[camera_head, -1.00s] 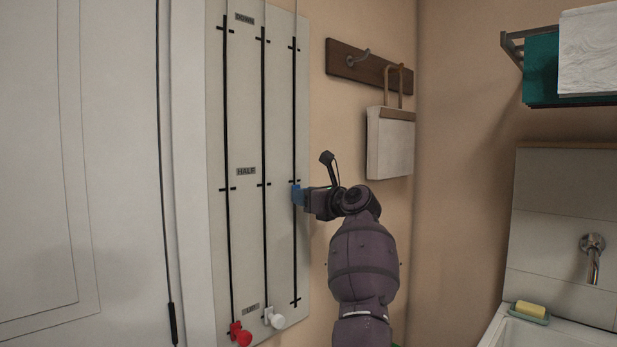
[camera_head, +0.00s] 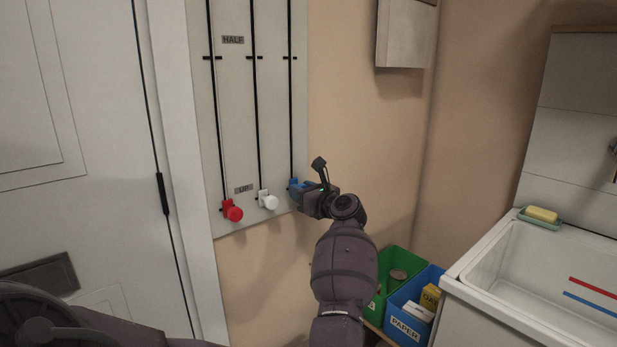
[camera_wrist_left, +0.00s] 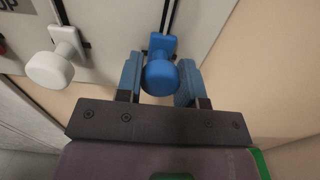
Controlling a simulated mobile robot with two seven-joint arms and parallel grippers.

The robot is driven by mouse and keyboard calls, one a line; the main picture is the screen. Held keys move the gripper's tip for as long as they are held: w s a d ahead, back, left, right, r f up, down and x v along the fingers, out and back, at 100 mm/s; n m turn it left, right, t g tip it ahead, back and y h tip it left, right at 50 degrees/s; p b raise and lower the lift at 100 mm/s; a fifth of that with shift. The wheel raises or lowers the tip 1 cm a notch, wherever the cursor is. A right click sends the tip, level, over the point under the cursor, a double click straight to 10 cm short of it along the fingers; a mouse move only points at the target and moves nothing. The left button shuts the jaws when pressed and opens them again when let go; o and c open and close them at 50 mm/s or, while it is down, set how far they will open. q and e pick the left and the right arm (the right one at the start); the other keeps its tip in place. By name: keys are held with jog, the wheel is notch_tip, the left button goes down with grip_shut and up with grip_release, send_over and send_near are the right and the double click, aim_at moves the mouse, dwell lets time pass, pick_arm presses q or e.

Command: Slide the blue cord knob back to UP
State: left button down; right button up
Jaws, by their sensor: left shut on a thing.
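The blue cord knob (camera_head: 295,185) is at the low end of the right-hand track on the pale wall board (camera_head: 232,120), about level with the UP label (camera_head: 243,188). My left gripper (camera_head: 301,190) is shut on it. In the left wrist view the round blue knob (camera_wrist_left: 160,74) sits between the two blue fingertips of my left gripper (camera_wrist_left: 159,82). My right gripper is not in view.
A white knob (camera_head: 267,201) and a red knob (camera_head: 232,211) sit on the neighbouring tracks to the left, at similar height. The HALF label (camera_head: 233,40) is higher up. Green (camera_head: 404,262) and blue PAPER bins (camera_head: 405,329) stand low right, beside a sink (camera_head: 480,262).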

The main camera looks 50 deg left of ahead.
aim_at(291, 115)
pick_arm(q)
jog(key=shift+f, duration=0.7)
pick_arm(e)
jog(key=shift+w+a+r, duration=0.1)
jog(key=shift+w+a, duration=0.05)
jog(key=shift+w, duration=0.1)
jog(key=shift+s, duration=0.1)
pick_arm(q)
jog(key=c, duration=1.1)
grip_release()
jog(key=o, duration=0.4)
jog(key=shift+r, duration=0.15)
jog(key=shift+c, duration=0.2)
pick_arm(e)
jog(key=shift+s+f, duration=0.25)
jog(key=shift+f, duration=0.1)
pick_arm(q)
jog(key=shift+r, duration=0.1)
notch_tip(291, 115, up, 6)
jog(key=shift+r+p, duration=0.2)
jog(key=shift+p, duration=0.55)
notch_tip(291, 115, up, 13)
jog(key=shift+r+p, duration=0.2)
jog(key=shift+p, duration=1.05)
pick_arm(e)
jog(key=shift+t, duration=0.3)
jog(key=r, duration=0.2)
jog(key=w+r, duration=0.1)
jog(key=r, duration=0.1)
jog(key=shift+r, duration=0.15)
